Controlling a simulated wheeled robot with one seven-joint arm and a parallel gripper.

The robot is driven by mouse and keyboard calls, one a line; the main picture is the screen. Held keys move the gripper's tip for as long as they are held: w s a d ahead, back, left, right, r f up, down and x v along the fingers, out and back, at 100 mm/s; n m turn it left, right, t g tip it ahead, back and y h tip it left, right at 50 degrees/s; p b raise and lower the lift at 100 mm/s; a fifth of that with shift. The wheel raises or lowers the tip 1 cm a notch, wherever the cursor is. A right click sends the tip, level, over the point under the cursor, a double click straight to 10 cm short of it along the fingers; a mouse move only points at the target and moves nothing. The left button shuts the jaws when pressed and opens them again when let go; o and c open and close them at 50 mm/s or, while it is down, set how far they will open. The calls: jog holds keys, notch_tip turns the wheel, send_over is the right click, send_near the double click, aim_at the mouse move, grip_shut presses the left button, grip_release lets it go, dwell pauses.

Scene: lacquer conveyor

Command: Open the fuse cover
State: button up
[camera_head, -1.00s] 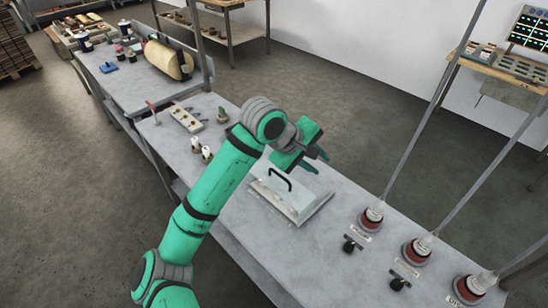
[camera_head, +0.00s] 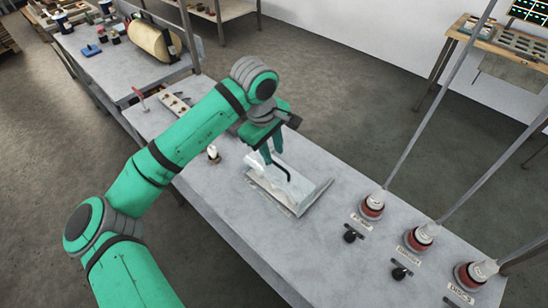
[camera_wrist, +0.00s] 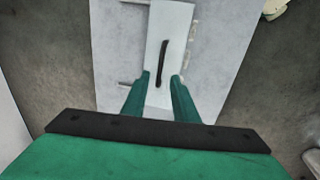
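The fuse cover (camera_head: 301,186) is a pale flat lid with a black bar handle (camera_head: 281,170), lying on its base on the grey bench. In the wrist view the white cover (camera_wrist: 176,30) and its upright black handle (camera_wrist: 162,62) lie ahead of my fingers. My gripper (camera_head: 272,158) is just above the handle's near end in the head view. In the wrist view my gripper (camera_wrist: 161,80) has its two green fingers apart, one on each side of the handle's lower end. I cannot tell whether they touch it. The cover looks shut.
Several red-based devices (camera_head: 373,206) with rods and black knobs (camera_head: 350,236) stand on the bench at the right. A white power strip (camera_head: 175,105) and small white fuses (camera_head: 213,153) are at the left. The bench (camera_head: 240,215) is clear in front of the cover.

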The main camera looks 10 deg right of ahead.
aim_at(275, 164)
jog(key=shift+w+d+f, duration=0.1)
jog(key=shift+d+f, duration=0.1)
jog(key=shift+f, duration=0.85)
jog(key=shift+w+d+f, duration=0.1)
jog(key=shift+d+f, duration=0.05)
jog(key=shift+f, duration=0.9)
jog(key=shift+d, duration=0.1)
grip_shut()
